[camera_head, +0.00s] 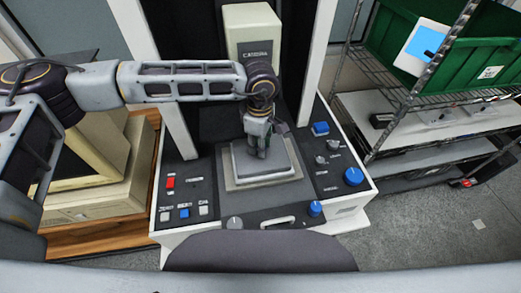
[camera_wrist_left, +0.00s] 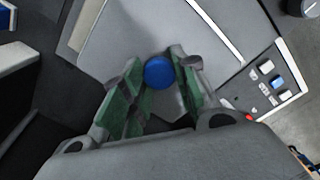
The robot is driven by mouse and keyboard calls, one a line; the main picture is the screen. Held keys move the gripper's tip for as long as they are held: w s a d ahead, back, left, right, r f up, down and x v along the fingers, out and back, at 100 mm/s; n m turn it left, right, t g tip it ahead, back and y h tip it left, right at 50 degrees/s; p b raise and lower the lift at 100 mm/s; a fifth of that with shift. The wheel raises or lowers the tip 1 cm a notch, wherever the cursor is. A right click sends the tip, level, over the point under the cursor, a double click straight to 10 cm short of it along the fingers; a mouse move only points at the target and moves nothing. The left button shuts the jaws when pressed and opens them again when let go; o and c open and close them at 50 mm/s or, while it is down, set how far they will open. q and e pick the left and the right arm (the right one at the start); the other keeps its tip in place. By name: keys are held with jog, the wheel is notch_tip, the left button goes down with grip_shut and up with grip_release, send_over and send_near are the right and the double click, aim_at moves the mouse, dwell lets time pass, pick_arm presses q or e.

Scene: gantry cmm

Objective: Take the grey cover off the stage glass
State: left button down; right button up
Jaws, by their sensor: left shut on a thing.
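The grey cover (camera_head: 281,164) is a flat square slab in the middle of the machine's stage (camera_head: 237,181), and it hides the glass under it. My left gripper (camera_head: 258,152) points down over the cover's centre. In the left wrist view, the green-padded fingers of the left gripper (camera_wrist_left: 157,88) are shut on the cover's round blue knob (camera_wrist_left: 159,71). The cover's grey top (camera_wrist_left: 135,35) spreads out beyond the knob. I cannot tell whether the cover touches the stage or is slightly raised. My right gripper is not in view.
Control panels with a red button (camera_head: 170,182) and a blue dial (camera_head: 353,176) flank the stage. The machine's pale column (camera_head: 252,25) stands behind it. A wire shelf (camera_head: 455,97) with a green crate (camera_head: 480,55) is at right. A beige computer (camera_head: 100,150) is at left.

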pick_arm(q)
jog(key=shift+r, duration=0.15)
jog(key=shift+r+b, duration=0.4)
jog(key=shift+r, duration=0.25)
jog(key=shift+r+b, duration=0.35)
jog(key=shift+r, duration=0.55)
jog(key=s+d+b, duration=0.1)
jog(key=s+b, duration=0.1)
jog(key=s, duration=0.7)
jog(key=s+d+b, duration=0.2)
jog(key=s, duration=0.6)
jog(key=shift+s+d, duration=0.3)
jog(key=shift+s, duration=0.05)
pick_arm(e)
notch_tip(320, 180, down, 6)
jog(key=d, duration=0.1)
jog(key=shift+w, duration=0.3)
